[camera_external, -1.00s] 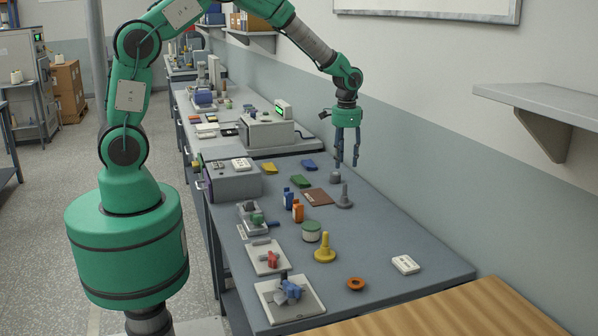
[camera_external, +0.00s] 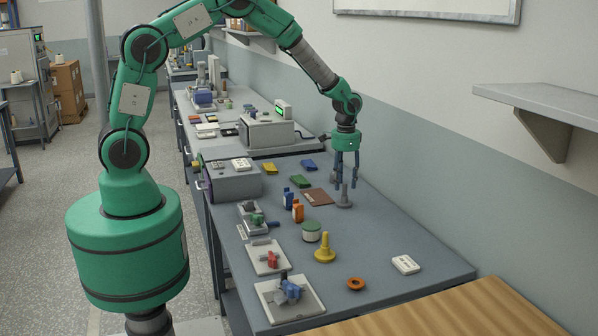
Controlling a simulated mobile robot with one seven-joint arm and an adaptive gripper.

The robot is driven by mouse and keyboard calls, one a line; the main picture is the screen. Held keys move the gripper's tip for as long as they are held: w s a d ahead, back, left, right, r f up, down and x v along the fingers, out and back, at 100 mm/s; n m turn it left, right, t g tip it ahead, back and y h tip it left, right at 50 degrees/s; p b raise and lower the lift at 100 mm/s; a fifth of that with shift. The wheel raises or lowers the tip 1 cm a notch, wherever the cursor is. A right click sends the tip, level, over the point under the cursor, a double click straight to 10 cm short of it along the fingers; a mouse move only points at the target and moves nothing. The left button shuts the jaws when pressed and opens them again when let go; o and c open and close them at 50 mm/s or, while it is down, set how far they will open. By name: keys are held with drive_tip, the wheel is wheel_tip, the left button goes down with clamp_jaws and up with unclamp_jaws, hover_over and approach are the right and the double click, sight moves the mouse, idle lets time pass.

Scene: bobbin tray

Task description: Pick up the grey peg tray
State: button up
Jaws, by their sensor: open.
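A grey peg on a round base, which looks like the grey peg tray (camera_external: 344,204), stands upright on the grey table, to the right of a brown mat. My gripper (camera_external: 346,185) is open and points down directly over it. The fingertips appear to be around or just above the top of the peg; the exact height and any contact cannot be told. The round base shows below the fingers. A small grey cylinder seen earlier behind the peg is now mostly hidden by the fingers.
A yellow peg on a round base (camera_external: 325,250) and a green-topped jar (camera_external: 311,231) stand nearer. The brown mat (camera_external: 318,196), orange bottle (camera_external: 298,211) and blue bottle (camera_external: 288,197) are to the left. The table's right side is mostly clear around a white block (camera_external: 405,264).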

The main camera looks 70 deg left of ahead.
sight(344, 195)
drive_tip(key=shift+f, duration=0.15)
drive_tip(key=shift+w+d+f+b, duration=0.1)
drive_tip(key=shift+f+b, duration=0.1)
drive_tip(key=shift+f, duration=1.05)
drive_tip(key=shift+w+f+b, duration=0.1)
drive_tip(key=shift+f+b, duration=0.05)
drive_tip(key=shift+f, duration=1.05)
clamp_jaws()
